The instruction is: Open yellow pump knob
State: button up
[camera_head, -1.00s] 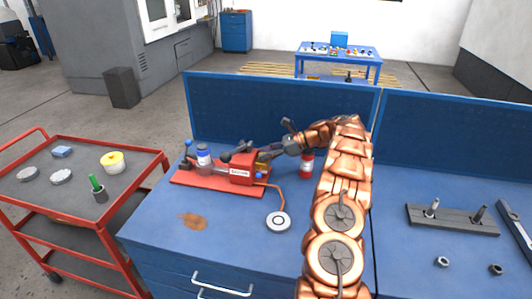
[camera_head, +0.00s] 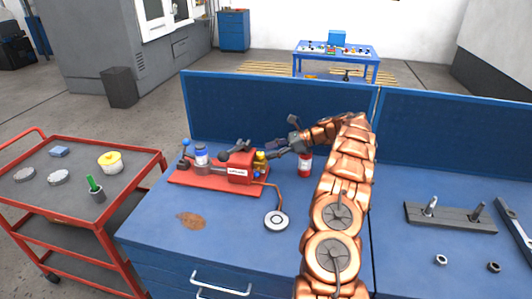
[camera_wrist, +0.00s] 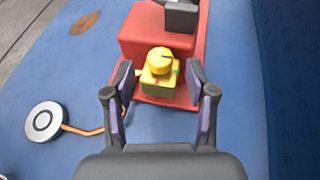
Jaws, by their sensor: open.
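The yellow knob (camera_wrist: 160,60) sits on a yellow block (camera_wrist: 159,80) at the end of the red pump (camera_wrist: 150,32) in the wrist view. In the head view the yellow knob (camera_head: 259,156) shows at the right end of the red pump (camera_head: 215,176). My gripper (camera_wrist: 160,84) is open, with one finger on each side of the yellow block and a visible gap to each. In the head view my gripper (camera_head: 279,149) is just right of the knob. Whether the fingers reach the knob's height is hard to tell.
A round white disc (camera_head: 276,220) on an orange cable lies in front of the pump. A red can (camera_head: 305,165) stands right of it. The blue bench (camera_head: 240,240) is clear at front. A blue back panel (camera_head: 270,105) rises behind. A red cart (camera_head: 80,205) stands left.

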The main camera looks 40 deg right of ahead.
jog(key=v, duration=0.9)
jog(key=shift+d+r, duration=0.1)
jog(key=shift+r, duration=0.05)
dwell(0.8)
